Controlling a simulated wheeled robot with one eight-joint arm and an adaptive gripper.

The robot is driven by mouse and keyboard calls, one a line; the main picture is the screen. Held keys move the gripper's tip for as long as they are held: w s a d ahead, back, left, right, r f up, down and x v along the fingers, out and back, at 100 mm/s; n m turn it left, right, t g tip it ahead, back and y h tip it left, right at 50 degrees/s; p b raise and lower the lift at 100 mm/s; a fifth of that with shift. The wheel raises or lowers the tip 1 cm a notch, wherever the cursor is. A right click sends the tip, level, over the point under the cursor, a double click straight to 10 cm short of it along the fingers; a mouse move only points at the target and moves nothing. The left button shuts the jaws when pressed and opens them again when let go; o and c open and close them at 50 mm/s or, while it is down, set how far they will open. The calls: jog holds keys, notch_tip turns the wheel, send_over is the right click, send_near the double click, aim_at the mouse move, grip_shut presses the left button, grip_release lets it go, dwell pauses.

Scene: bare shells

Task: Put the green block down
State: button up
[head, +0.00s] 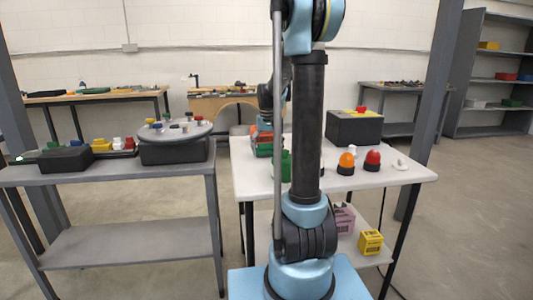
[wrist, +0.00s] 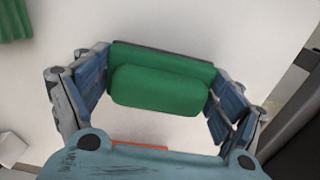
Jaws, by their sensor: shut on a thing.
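The green block (wrist: 160,90) is between the two blue-padded fingers of my gripper (wrist: 160,85) in the wrist view. The fingers are shut on its two ends. A pale surface lies beneath it; I cannot tell whether the block touches it. In the head view my arm stands in front of the white table (head: 400,176) and hides much of it, and I cannot clearly make out the gripper there. A green item (head: 286,165) shows beside my arm over that table; I cannot tell whether it is the held block.
Another green thing (wrist: 15,20) lies at the wrist view's top left corner. Orange (head: 346,160) and red (head: 372,160) domed items and a black box (head: 354,128) stand on the white table. A grey table (head: 120,178) with a round turntable (head: 176,130) stands left.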

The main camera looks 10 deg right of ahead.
aim_at(267, 143)
jog(key=shift+f, duration=0.35)
jog(key=o, duration=1.2)
jog(key=shift+f, duration=0.1)
notch_tip(267, 143, up, 12)
jog(key=shift+r, duration=0.1)
